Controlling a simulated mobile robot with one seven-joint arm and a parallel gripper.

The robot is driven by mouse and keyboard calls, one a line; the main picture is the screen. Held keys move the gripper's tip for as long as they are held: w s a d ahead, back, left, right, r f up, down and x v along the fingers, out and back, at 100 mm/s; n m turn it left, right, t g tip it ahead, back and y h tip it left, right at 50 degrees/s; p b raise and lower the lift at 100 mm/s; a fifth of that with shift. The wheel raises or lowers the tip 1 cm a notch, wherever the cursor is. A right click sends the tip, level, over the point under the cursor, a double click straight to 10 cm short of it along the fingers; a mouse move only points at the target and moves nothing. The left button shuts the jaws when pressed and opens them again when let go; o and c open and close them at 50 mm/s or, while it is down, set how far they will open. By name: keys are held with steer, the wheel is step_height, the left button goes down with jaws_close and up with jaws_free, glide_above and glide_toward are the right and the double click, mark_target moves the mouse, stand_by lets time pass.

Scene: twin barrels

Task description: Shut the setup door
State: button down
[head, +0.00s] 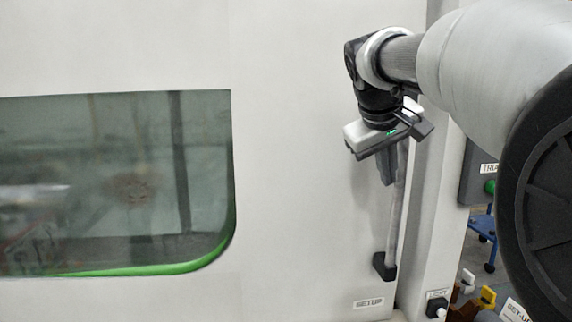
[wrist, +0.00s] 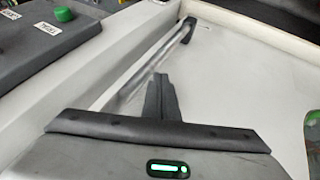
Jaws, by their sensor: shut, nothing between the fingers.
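The setup door (head: 295,200) is a large white panel with a tinted, green-edged window (head: 120,185) and a "SETUP" label (head: 368,303) low on its right. Its upright grey bar handle (head: 397,225) has a black lower mount and stands near the door's right edge. The handle also shows in the wrist view (wrist: 150,62). My gripper (head: 387,181) points down at the handle's upper part, its shut fingers just left of the bar. In the wrist view the fingers (wrist: 160,82) are close beside the bar; I cannot tell whether they touch it. The handle's top is hidden behind my gripper.
A white frame post (head: 440,200) stands right of the door edge. A dark control panel with a green button (head: 490,187) is beyond it; it also shows in the wrist view (wrist: 63,14). Yellow and grey knobs (head: 487,294) sit at the lower right.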

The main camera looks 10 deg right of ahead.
steer(key=shift+w+d, duration=0.1)
steer(key=shift+d, duration=0.25)
steer(key=d+p, duration=0.1)
steer(key=d, duration=0.4)
steer(key=shift+d+r, duration=0.1)
steer(key=shift+d, duration=0.05)
stand_by(0.3)
